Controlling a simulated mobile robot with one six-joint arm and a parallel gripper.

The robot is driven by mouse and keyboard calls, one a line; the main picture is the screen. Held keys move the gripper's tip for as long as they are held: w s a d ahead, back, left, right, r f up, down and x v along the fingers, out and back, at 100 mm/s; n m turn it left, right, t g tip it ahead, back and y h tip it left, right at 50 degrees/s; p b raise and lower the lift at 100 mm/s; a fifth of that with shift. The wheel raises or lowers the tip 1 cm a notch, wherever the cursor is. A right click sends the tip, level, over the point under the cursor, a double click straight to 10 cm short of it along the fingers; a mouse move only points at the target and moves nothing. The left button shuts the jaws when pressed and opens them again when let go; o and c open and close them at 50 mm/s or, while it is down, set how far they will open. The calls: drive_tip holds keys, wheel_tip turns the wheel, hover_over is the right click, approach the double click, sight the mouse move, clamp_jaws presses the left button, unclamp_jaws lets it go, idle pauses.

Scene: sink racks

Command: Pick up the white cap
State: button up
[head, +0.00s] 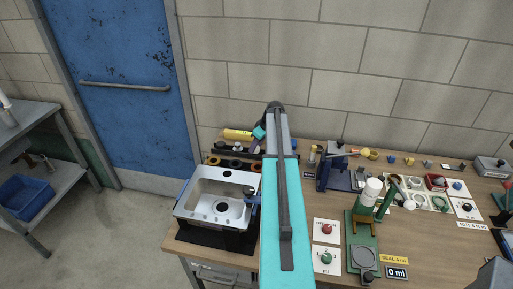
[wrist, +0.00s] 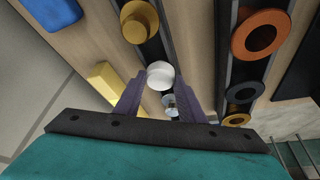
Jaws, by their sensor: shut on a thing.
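The white cap (wrist: 160,72) is round and pale and sits between the fingertips of my gripper (wrist: 161,84) in the wrist view. The two purple fingers are shut on its sides. Behind it, between the fingers, a small pale metallic piece (wrist: 169,103) shows on the dark rack strip. In the head view my arm hides much of the rack area, and the cap in the fingers cannot be made out there.
In the head view a white sink (head: 190,205) stands left of my arm and a green stand (head: 363,235) right.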

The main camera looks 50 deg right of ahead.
sight(257, 148)
drive_tip(key=shift+r+b, duration=0.75)
drive_tip(key=shift+r, duration=0.45)
drive_tip(key=shift+s+r, duration=0.1)
drive_tip(key=shift+r, duration=0.2)
drive_tip(key=s+a+r+b, duration=0.1)
drive_tip(key=s+a+b, duration=0.2)
drive_tip(key=s, duration=1.2)
drive_tip(key=shift+s+r+b, duration=0.3)
drive_tip(key=shift+b, duration=1)
